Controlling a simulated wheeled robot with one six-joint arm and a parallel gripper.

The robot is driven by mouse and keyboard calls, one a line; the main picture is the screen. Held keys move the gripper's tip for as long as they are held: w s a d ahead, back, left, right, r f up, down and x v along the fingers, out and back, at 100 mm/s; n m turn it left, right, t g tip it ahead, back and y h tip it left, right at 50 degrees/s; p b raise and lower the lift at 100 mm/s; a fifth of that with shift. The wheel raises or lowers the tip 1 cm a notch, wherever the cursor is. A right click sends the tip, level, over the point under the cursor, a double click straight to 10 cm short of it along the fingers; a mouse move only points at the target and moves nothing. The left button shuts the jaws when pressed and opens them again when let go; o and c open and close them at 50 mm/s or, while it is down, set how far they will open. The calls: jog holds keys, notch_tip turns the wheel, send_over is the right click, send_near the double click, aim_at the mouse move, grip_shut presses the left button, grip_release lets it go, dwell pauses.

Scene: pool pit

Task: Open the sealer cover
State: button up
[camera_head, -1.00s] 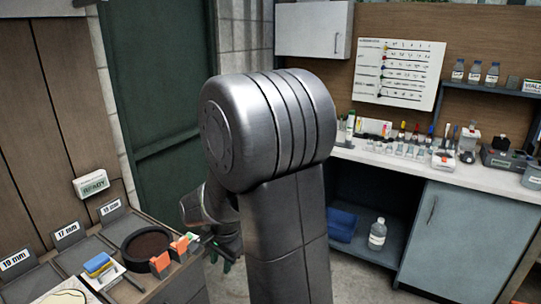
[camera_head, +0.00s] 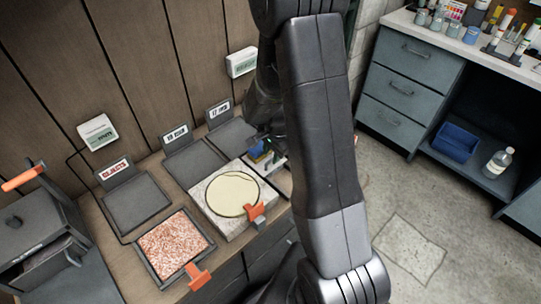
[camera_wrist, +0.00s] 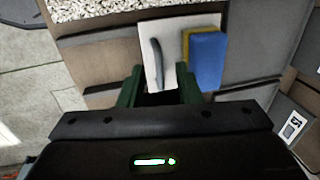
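A dark grey box-shaped machine (camera_head: 40,228) stands at the far left in the head view, cut by the picture edge. It looks like the sealer, though its label is too small to read. An orange-gripped handle (camera_head: 22,178) sits above its top. I cannot tell whether its cover is fully shut. My gripper (camera_wrist: 158,92) shows two green fingers apart with nothing clearly held between them. In the head view it is mostly hidden behind my arm, near the blue sponge (camera_head: 257,150), well to the right of the machine.
On the bench are a tray of pinkish chips (camera_head: 175,246) with an orange clip and a pale slab with a cream disc (camera_head: 232,193). The wrist view shows a white plate (camera_wrist: 168,45) with a grey handle near the fingers. Open floor (camera_head: 415,245) lies right.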

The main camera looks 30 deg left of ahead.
jog(key=shift+a+f, duration=0.1)
jog(key=shift+f, duration=0.9)
jog(key=shift+c, duration=0.2)
grip_shut()
jog(key=s+d+b, duration=0.1)
jog(key=d, duration=0.2)
jog(key=d+b, duration=0.1)
jog(key=d, duration=0.2)
jog(key=s+d+b, duration=0.1)
jog(key=d, duration=0.3)
jog(key=shift+s, duration=0.35)
jog(key=shift+o, duration=0.2)
grip_release()
jog(key=shift+r, duration=0.1)
notch_tip(320, 180, up, 13)
jog(key=d+p, duration=0.1)
jog(key=d, duration=0.1)
jog(key=shift+s+d+r, duration=0.2)
jog(key=shift+s+d, duration=0.1)
jog(key=shift+s, duration=0.1)
